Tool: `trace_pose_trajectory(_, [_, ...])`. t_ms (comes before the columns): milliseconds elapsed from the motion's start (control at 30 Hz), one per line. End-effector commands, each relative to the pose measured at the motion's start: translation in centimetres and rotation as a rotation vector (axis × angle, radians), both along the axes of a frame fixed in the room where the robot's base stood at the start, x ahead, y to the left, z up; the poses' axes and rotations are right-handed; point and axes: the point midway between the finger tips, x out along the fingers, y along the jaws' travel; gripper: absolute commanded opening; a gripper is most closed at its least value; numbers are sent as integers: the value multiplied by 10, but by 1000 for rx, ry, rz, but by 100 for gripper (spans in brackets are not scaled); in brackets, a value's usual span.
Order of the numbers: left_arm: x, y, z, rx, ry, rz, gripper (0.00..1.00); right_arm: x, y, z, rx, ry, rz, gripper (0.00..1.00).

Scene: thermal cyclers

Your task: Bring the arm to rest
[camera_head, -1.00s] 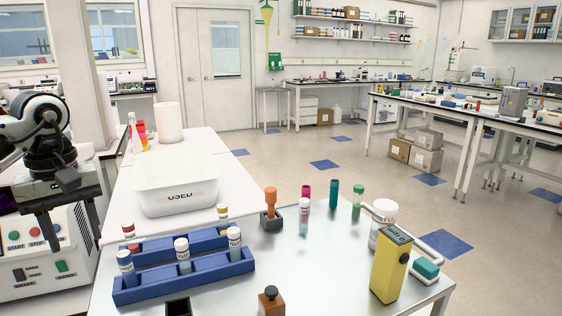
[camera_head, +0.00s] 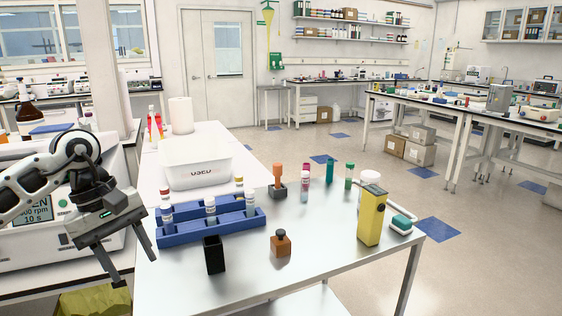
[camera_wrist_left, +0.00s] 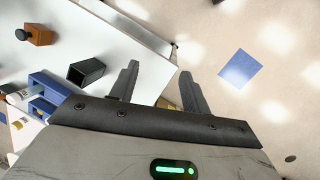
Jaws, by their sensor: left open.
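My left gripper (camera_head: 138,262) hangs at the left of the head view, beside the left edge of the white table (camera_head: 330,262). Its two fingers are spread and nothing is between them. In the left wrist view my left gripper (camera_wrist_left: 158,82) shows both fingers apart, over the table's edge and the floor. My right gripper is in neither view.
A blue rack (camera_head: 232,222) with several capped tubes stands nearest the gripper. A white bin (camera_head: 196,166) is behind.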

Motion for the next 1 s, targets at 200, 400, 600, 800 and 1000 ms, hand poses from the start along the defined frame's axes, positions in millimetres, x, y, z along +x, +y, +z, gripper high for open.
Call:
trace_pose_trajectory(200, [-10, -84, -34, -295, 97, 83, 47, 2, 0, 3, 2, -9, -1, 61])
trace_pose_trajectory(400, [-43, -208, -46, -853, 482, 399, 47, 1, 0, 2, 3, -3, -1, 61])
trace_pose_trajectory(600, [-43, -255, -29, -1389, 1224, 994, 47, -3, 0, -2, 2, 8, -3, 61])
trace_pose_trajectory(800, [-28, -211, -96, 1577, -2036, -1617, 47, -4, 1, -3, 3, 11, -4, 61])
trace_pose_trajectory(1000, [-82, -162, -219, 825, -1493, -1160, 47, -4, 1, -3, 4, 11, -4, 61])
